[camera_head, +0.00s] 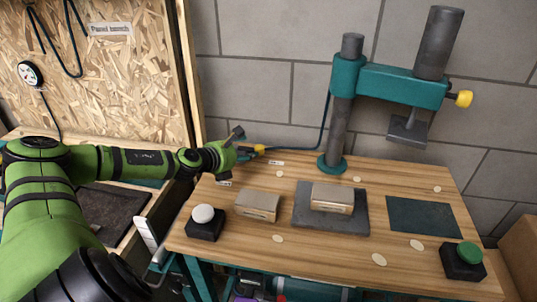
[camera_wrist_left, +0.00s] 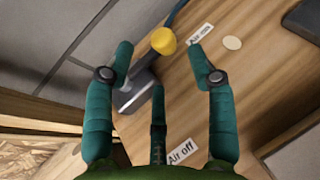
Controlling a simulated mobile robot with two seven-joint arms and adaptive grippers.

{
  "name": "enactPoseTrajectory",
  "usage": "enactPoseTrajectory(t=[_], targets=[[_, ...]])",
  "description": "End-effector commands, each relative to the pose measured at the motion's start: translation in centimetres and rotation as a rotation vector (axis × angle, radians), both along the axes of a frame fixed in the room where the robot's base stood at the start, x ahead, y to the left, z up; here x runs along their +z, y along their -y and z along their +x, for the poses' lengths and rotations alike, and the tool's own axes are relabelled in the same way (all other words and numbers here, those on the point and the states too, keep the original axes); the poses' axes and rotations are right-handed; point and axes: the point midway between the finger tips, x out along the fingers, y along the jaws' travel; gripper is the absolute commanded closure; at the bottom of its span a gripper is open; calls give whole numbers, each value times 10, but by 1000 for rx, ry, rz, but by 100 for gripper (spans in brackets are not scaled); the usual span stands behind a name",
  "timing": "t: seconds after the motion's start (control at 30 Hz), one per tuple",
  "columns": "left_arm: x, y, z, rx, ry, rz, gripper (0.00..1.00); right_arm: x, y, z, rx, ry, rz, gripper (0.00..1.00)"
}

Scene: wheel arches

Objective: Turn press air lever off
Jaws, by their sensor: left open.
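The press air lever shows in the left wrist view as a grey bar and block (camera_wrist_left: 138,92) with a yellow knob (camera_wrist_left: 163,41). The knob lies nearer the "Air on" label (camera_wrist_left: 201,34) than the "Air off" label (camera_wrist_left: 181,152). In the head view the yellow knob (camera_head: 259,149) is just right of my left gripper (camera_head: 246,145). My left gripper (camera_wrist_left: 160,55) is open, its green fingers spread on both sides of the lever, with part of the lever hidden behind them. I cannot tell whether a finger touches it. My right gripper is not in view.
The press (camera_head: 346,85) stands at the back of the wooden table (camera_head: 330,255). A black box with a white button (camera_head: 203,213), a beige block (camera_head: 257,204) and a grey plate with a block (camera_head: 332,198) lie nearer. A green button (camera_head: 468,254) is at front right.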

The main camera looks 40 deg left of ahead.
Motion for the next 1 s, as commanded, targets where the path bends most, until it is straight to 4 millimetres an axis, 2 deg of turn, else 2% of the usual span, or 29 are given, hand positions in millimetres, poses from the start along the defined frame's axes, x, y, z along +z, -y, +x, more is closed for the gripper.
enactPoseTrajectory(t=[0.03, 0.1, 0.23, 0.33, 0.47, 0.7, 1.0], targets=[[-14, -1, 0, 0, 1, 2, 44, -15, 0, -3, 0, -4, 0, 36], [-17, -1, 0, 1, 1, 1, 44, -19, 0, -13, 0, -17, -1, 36], [-17, -2, 4, 4, 3, -2, 44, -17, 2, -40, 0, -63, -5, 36], [-17, -3, 11, 7, 5, -4, 44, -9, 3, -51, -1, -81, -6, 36], [-22, 0, 25, 1, 5, -8, 44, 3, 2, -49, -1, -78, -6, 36], [-37, -5, 52, 4, 3, -4, 44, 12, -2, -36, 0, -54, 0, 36], [-44, -6, 65, 2, 1, -2, 44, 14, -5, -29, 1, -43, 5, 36]])
